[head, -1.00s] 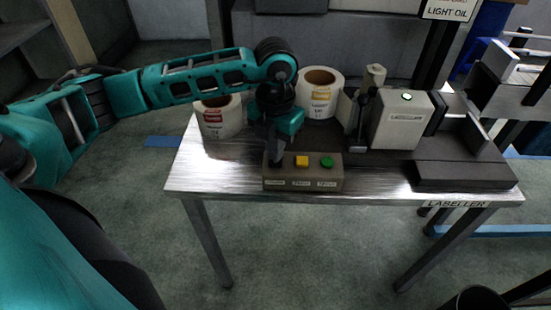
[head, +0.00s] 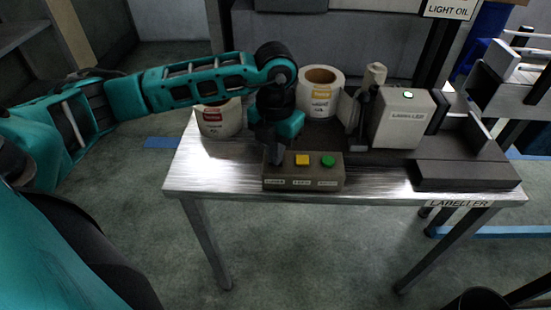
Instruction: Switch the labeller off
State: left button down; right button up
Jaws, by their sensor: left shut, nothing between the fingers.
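The labeller (head: 403,122) is a pale box on the metal table, with a small lit green-white lamp (head: 408,95) on top. In front of it to the left lies a dark control box (head: 304,175) with a yellow button (head: 302,160) in the middle and a green button (head: 327,160) at the right. My left gripper (head: 276,160) is shut and empty, pointing down at the left end of the box top. It hides whatever button is there. I cannot tell whether the fingertips touch it. My right gripper is out of view.
A dark plate (head: 465,175) lies at the right. The table's front left is clear.

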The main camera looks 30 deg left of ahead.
pick_arm(q)
jog(key=shift+f, duration=0.35)
jog(key=shift+r, duration=0.15)
jog(key=shift+r+p, duration=2.3)
jog(key=shift+r, duration=1.15)
jog(key=shift+f, duration=0.1)
